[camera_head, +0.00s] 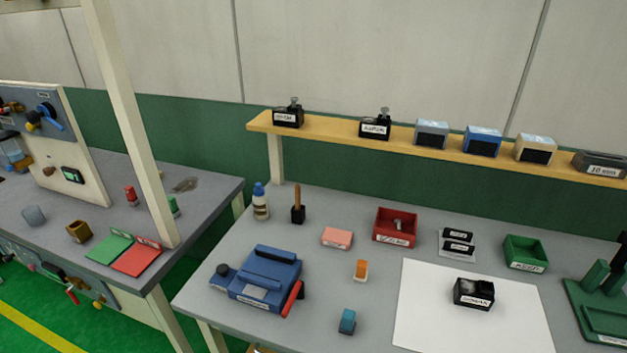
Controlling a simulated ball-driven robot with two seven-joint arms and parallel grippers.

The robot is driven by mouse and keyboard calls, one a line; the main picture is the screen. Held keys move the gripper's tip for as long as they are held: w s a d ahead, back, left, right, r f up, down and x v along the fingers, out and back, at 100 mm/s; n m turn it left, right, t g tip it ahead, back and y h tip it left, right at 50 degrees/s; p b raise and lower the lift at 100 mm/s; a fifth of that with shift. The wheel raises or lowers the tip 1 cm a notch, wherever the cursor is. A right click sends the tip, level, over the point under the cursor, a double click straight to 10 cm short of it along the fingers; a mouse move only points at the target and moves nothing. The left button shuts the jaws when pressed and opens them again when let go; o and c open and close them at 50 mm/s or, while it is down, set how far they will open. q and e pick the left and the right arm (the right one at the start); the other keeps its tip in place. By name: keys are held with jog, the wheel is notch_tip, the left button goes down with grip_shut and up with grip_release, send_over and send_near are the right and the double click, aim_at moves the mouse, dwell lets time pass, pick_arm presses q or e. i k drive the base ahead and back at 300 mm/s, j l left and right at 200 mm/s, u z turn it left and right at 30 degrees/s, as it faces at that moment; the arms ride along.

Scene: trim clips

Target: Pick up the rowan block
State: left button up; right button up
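A small black block (473,293) with a white label sits on the white sheet (415,325) on the near table. Its label is small and seems to read ROWAN. Its top looks dark and uneven. Two other dark blocks with white labels stand on the wooden shelf, one at its left end (288,115) and one further right (375,128); their labels are too small to read surely. Neither of my grippers is in view.
On the table (218,298) stand a blue device (262,279), a red bin (395,226), a green bin (524,252), an orange-and-white block (361,270), a teal block (347,322) and a green stand (600,305). The sheet's left part is clear.

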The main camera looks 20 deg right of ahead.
aim_at(469, 293)
jog(key=z, duration=1.9)
